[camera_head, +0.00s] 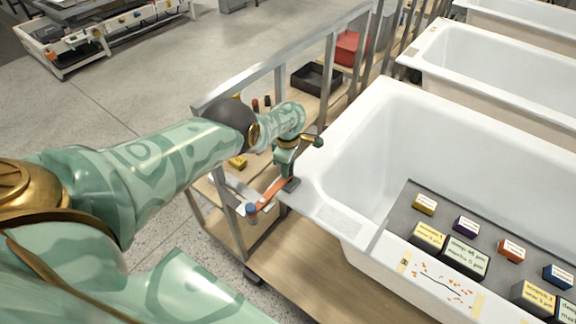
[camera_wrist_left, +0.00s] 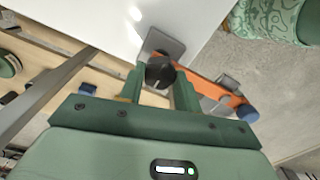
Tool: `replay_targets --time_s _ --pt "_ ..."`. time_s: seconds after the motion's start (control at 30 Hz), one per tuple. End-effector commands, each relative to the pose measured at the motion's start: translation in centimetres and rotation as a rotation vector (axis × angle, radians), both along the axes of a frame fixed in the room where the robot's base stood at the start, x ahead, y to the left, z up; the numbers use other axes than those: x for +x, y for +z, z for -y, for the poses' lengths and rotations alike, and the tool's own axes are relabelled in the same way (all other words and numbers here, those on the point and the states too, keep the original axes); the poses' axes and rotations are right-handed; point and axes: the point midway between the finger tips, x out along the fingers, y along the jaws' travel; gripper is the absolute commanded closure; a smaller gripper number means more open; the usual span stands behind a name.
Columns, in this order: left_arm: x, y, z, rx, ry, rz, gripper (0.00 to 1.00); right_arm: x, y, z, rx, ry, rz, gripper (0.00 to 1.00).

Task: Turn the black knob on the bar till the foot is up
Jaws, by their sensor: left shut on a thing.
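The orange bar (camera_head: 268,195) is fixed by a grey plate at the near left corner of the white bathtub shell (camera_head: 322,190) and sticks out to the left past the rim. A blue foot (camera_head: 252,209) is at its outer end. In the left wrist view, the black knob (camera_wrist_left: 160,72) is between the two green fingers of my left gripper (camera_wrist_left: 159,85), which is shut on it. The bar (camera_wrist_left: 217,90) and foot (camera_wrist_left: 247,113) run off to the right there. In the head view my left gripper (camera_head: 288,176) hides the knob. My right gripper is not in view.
A wooden-decked metal cart (camera_head: 320,285) carries the tub. A grey board (camera_head: 395,235) with several small labelled boxes lies across the tub. A black tray (camera_head: 316,79) and a red bin (camera_head: 350,47) stand behind. Open floor (camera_head: 110,100) is on the left.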

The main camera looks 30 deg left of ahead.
Motion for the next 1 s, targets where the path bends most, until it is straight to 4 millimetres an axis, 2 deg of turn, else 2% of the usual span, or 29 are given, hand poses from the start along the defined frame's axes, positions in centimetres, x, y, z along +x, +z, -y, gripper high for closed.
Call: replay_targets --time_s 0.43,0.47,0.5,0.53,0.83,1.0 --pt "0.2 0.2 -0.1 0.001 0.012 0.006 0.9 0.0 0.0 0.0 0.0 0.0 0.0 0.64" --pt "0.2 0.2 -0.1 0.001 0.012 0.006 0.61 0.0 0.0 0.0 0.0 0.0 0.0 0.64" --pt "0.2 0.2 -0.1 0.001 0.012 0.006 0.5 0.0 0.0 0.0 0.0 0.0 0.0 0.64" --pt "0.2 0.2 -0.1 0.001 0.012 0.006 0.45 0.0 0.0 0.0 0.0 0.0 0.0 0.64" --pt "0.1 0.2 0.0 0.0 0.01 0.002 0.45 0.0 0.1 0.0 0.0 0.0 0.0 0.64" --pt "0.1 1.4 0.0 0.001 0.01 0.003 0.45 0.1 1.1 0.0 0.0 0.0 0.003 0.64"
